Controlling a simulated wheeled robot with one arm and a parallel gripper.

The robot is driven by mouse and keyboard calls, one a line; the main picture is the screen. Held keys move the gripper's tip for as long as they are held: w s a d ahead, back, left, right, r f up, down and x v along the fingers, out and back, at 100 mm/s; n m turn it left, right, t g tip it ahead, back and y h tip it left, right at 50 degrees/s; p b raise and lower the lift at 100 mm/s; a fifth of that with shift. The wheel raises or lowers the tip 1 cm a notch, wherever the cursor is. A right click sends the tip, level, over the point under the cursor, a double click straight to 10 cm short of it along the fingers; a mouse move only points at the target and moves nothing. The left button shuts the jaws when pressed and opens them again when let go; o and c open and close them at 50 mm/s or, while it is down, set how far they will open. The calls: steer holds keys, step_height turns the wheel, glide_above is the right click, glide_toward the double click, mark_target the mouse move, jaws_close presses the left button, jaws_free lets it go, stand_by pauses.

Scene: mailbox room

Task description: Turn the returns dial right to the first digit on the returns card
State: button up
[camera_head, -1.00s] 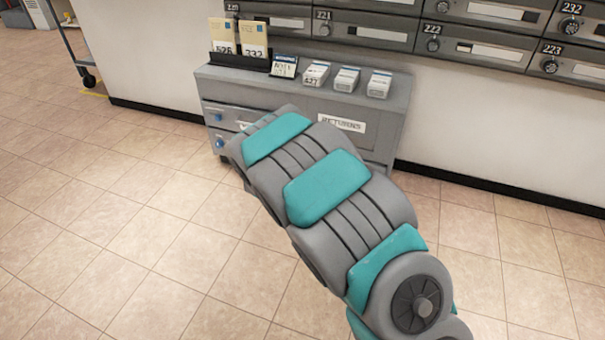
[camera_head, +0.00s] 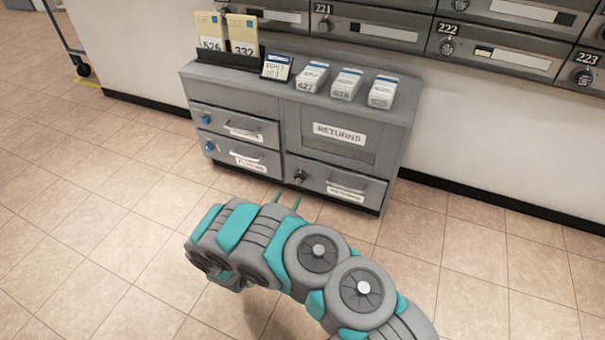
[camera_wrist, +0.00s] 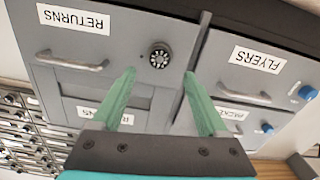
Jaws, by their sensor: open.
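The returns dial (camera_head: 300,176) is a dark round knob at the upper left of the lower right drawer, labelled RETURNS, in the head view. In the wrist view, which is upside down, the dial (camera_wrist: 159,57) shows light marks on a black face, too small to read. A small card (camera_head: 277,67) with handwriting stands on the cabinet top; its text is too small to read surely. My gripper (camera_head: 288,200) is low in front of the cabinet, below the dial. In the wrist view my gripper (camera_wrist: 158,85) has two green fingers spread apart, empty, with the dial showing between them.
The grey cabinet (camera_head: 245,88) has blue-knobbed drawers (camera_head: 240,125) on the left and a RETURNS panel (camera_head: 340,134) above the dial's drawer. A drawer handle (camera_head: 348,186) sits beside the dial. Several white boxes (camera_head: 346,84) stand on top. Open tiled floor (camera_head: 110,200) surrounds it.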

mark_target(298, 181)
steer(key=b+x, duration=0.1)
steer(key=x, duration=0.5)
steer(key=shift+w+d+f+b, duration=0.1)
steer(key=shift+w+d+b, duration=0.05)
steer(key=shift+w+b, duration=0.2)
steer(key=shift+w+d, duration=0.15)
steer(key=shift+w, duration=0.35)
steer(key=shift+c, duration=0.3)
jaws_close()
